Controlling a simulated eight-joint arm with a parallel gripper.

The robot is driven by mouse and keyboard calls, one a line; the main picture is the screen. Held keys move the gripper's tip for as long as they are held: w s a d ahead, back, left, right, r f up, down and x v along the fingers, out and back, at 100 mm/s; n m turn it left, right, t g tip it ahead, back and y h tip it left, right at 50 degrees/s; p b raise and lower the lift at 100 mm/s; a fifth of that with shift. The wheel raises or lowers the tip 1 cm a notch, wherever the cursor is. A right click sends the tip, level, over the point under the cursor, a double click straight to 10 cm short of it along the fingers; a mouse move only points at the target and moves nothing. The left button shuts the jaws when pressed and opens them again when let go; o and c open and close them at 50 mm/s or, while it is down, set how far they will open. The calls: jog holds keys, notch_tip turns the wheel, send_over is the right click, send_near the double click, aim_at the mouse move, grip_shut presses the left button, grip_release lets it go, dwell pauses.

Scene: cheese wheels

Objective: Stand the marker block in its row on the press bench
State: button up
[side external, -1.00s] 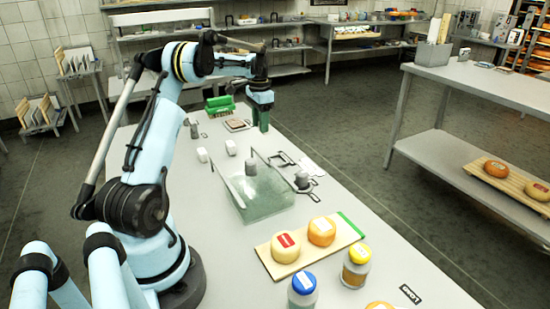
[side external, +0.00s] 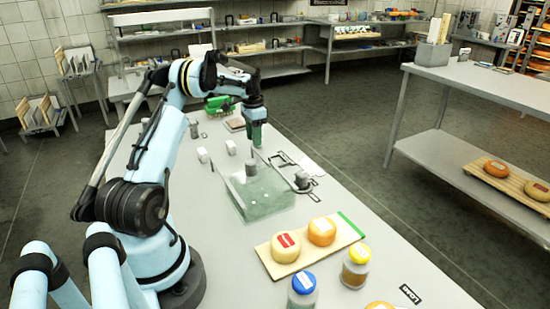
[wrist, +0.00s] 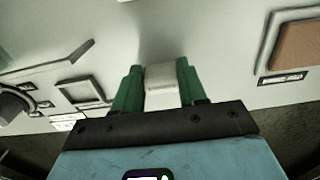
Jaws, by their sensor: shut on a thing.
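My gripper (side external: 257,136) is over the far part of the press bench (side external: 335,205), beyond the pale green glassy tray. In the wrist view its two green fingers (wrist: 158,78) are shut on a small whitish block (wrist: 160,86), which I take to be the marker block. In the side view the block is hidden by the fingers. Whether it touches the bench is unclear. Two other small white blocks, a nearer one (side external: 202,155) and a farther one (side external: 231,147), stand on the bench left of the gripper.
The green tray (side external: 262,200) holds a grey cylinder (side external: 250,168). Dark outline frames (side external: 284,159) lie to its right. A framed brown pad (wrist: 299,45) lies right of the gripper in the wrist view. A board (side external: 328,258) with two cheeses and several jars stand at the near end.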

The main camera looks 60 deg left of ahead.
jog(key=o, duration=1)
jog(key=shift+f, duration=0.1)
jog(key=shift+o, duration=0.2)
notch_tip(320, 180, up, 12)
jog(key=w+d+r+t+y, duration=0.1)
jog(key=w+d+r, duration=0.15)
jog(key=d, duration=0.35)
jog(key=w+d+r, duration=0.1)
jog(key=d+r, duration=0.2)
jog(key=d, duration=0.3)
jog(key=s+d+t, duration=0.2)
jog(key=s+d, duration=0.1)
jog(key=d, duration=0.7)
jog(key=s+d+t, duration=0.2)
jog(key=s+d, duration=0.1)
jog(key=d, duration=0.7)
jog(key=s+d+f+t+h, duration=0.1)
jog(key=s+d+f+t, duration=0.1)
jog(key=s+d+f, duration=0.3)
jog(key=s+d, duration=0.1)
jog(key=d, duration=0.2)
